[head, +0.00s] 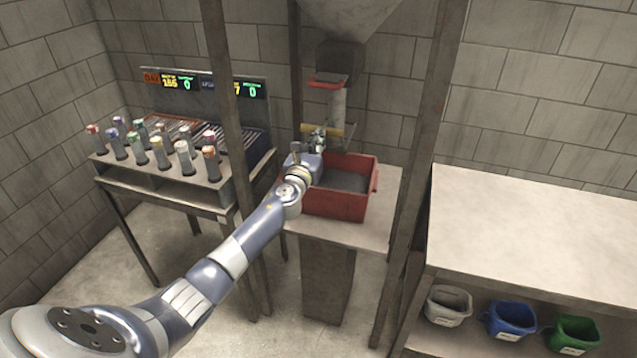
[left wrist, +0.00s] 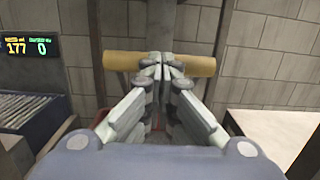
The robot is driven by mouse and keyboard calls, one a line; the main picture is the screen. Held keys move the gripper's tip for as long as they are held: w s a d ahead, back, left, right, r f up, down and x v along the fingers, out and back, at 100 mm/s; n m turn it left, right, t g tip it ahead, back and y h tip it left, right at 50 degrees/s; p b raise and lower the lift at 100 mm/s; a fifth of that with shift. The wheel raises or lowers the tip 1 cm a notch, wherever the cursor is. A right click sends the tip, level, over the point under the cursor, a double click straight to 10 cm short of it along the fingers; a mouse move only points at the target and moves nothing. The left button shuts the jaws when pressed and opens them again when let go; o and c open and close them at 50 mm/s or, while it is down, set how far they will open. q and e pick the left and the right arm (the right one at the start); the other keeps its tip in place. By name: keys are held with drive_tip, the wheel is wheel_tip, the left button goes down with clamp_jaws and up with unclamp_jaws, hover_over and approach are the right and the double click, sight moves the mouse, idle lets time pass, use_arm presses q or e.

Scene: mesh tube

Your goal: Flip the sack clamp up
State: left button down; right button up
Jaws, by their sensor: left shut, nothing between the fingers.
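A yellow horizontal bar (head: 337,130), which looks like the sack clamp, crosses below the grey spout (head: 338,105) under the hopper. In the left wrist view the yellow bar (left wrist: 200,64) runs left to right, level, just behind my fingertips. My left gripper (head: 319,133) is at the bar, above the left back of the red bin. Its fingers are shut with nothing between them, and the fingertips (left wrist: 164,64) overlap the middle of the bar. I cannot tell whether they touch it. My right gripper is not in view.
A red bin (head: 335,211) with grey contents stands on a small table (head: 383,215) below the spout. Steel posts (head: 420,140) flank it. A red handle (head: 327,82) sits above the spout. At left is a rack table (head: 190,180) with several capped tubes; at right, a bare bench (head: 530,230).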

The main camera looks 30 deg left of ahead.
use_arm(q)
drive_tip(key=shift+w+a+r+p, duration=0.1)
drive_tip(key=shift+w+r+p, duration=0.25)
drive_tip(key=shift+r, duration=0.35)
drive_tip(key=shift+w+a+r+p, duration=0.15)
drive_tip(key=shift+r+p, duration=0.3)
drive_tip(key=shift+r, duration=0.25)
drive_tip(key=shift+w+r+p, duration=0.25)
drive_tip(key=shift+r+p, duration=0.15)
drive_tip(key=shift+r, duration=0.3)
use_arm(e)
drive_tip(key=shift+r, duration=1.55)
